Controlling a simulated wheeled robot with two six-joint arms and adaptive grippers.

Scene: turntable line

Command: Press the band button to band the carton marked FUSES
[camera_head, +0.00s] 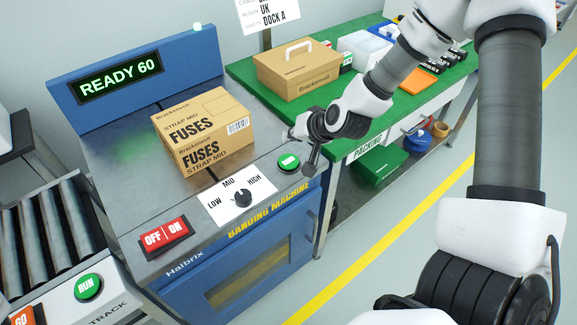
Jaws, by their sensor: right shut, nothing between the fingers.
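The brown carton (205,130) marked FUSES and STRAP MID sits on the grey top of the blue banding machine (255,245). A round green button (289,162) is at the right end of the machine's top, near the front edge. My right gripper (311,168) is shut and empty, pointing down just to the right of the green button. Its tip appears apart from the button, though the exact height is hard to tell. The dial (243,197) marked LOW, MID, HIGH is left of the button. The display (120,77) reads READY 60. My left gripper is out of view.
A red OFF/ON switch (166,236) is at the machine's front left. A roller track (45,235) with a green RUN button (88,287) is at left. The green packing table (260,78) on the right holds a handled Brackenvoll carton (298,70) and other supplies.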

